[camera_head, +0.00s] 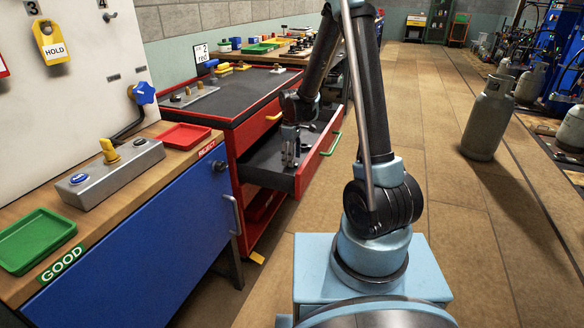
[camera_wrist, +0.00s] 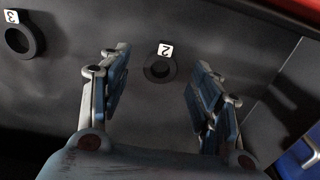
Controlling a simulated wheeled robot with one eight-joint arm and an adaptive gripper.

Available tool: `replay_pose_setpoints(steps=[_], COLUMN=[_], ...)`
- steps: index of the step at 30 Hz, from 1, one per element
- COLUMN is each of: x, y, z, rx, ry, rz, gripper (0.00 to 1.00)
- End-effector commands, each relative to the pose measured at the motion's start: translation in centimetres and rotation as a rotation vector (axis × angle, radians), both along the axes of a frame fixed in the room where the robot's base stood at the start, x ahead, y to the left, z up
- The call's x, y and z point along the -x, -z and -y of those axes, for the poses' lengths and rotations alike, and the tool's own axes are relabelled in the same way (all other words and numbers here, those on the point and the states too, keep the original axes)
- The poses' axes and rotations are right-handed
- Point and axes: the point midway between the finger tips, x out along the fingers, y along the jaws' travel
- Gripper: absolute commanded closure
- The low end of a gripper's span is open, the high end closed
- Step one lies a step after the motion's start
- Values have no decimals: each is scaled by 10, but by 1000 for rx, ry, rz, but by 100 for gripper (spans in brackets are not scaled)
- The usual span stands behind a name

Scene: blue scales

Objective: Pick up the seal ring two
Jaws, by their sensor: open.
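The seal ring two is a small black ring (camera_wrist: 160,69) on the dark grey drawer floor in the wrist view, with a white tag marked 2 (camera_wrist: 165,50) at its upper edge. My gripper (camera_wrist: 160,82) is open, with one finger to each side of the ring in the picture, and no contact with it shows. In the head view my gripper (camera_head: 289,160) points down into the open drawer (camera_head: 270,178) of the red cabinet. I cannot make out the ring tagged 2 in the head view.
Another black ring (camera_wrist: 20,40) with a tag marked 3 lies at the left in the wrist view. A blue object (camera_wrist: 300,158) shows at the right edge.

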Motion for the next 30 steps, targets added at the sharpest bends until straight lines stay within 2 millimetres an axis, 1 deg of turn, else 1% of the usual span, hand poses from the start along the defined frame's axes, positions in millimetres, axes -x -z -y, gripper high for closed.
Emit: replay_pose_setpoints(steps=[3,6,15,16,18,20,21,30], x=[0,0,0,0,0,0,0,0], y=[13,19,21,21,21,21,21,21], z=[0,0,0,0,0,0,0,0], rx=[0,0,0,0,0,0,0,0], ry=[0,0,-1,-1,-1,-1,-1,0], rz=[0,0,0,0,0,0,0,0], gripper=[43,43,43,47,63,75,79,79])
